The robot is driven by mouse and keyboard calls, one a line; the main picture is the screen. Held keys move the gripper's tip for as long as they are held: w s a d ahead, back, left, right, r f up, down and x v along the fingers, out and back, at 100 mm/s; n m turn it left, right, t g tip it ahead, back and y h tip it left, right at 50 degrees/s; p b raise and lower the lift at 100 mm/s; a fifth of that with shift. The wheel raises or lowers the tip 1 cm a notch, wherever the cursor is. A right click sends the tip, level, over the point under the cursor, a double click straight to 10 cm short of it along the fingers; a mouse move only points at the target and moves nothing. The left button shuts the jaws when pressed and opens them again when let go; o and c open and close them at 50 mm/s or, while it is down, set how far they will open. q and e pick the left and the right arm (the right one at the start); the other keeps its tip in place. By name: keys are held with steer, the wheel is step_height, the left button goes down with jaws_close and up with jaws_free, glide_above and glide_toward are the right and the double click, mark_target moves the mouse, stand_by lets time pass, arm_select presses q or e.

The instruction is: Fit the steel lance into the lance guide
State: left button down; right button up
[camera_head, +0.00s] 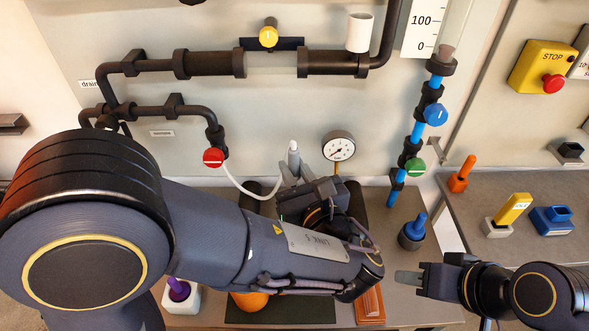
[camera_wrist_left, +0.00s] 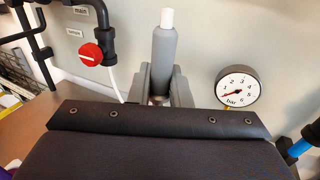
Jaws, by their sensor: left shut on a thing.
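My left gripper (camera_head: 293,172) is shut on a grey rod with a white tip, which I take for the steel lance (camera_head: 293,153). In the left wrist view the lance (camera_wrist_left: 164,58) stands nearly upright between the fingers (camera_wrist_left: 161,92), tip up; its lower end is hidden. I cannot tell for sure which thing is the lance guide; a white open-topped cylinder (camera_head: 359,32) sits on the dark upper pipe, up and right of the lance and apart from it. My right gripper (camera_head: 408,278) is at the lower right, away from the lance; its finger gap is not clear.
A pressure gauge (camera_head: 339,146) is close right of the lance. A red valve (camera_head: 213,157) with a white hose (camera_head: 247,190) is to its left. A blue-topped peg in a dark holder (camera_head: 412,232) stands near my right gripper. A yellow stop box (camera_head: 541,67) is at the right.

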arm_select(q)
steer(key=shift+r, duration=0.5)
steer(key=shift+p, duration=0.45)
stand_by(1.0)
steer(key=shift+f+b, duration=4.05)
steer(key=shift+f, duration=1.2)
steer(key=c, duration=1.3)
jaws_free()
steer(key=shift+b+v, duration=0.45)
steer(key=shift+v, duration=3.45)
steer(key=shift+r, duration=0.1)
